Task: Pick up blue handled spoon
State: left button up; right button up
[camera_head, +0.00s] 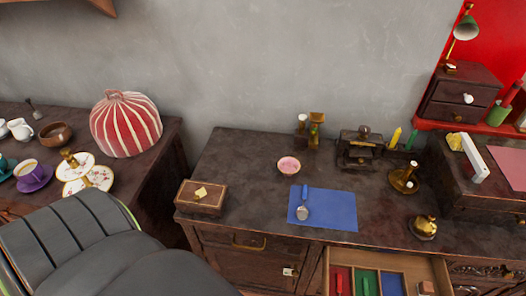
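A spoon with a blue handle (305,192) lies on a blue mat (335,210) on the dark wooden cabinet top. Its handle points to the back and its round metal bowl (302,213) is towards the front. Nothing covers the spoon. Neither of my grippers shows in the head view.
A pink bowl (289,166) stands behind the mat. A wooden box (201,197) is at the left, a brass bell (423,228) at the right. Below, an open drawer (398,262) has coloured compartments.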

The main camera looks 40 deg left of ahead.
aim_at(301, 213)
jog(key=u, duration=0.8)
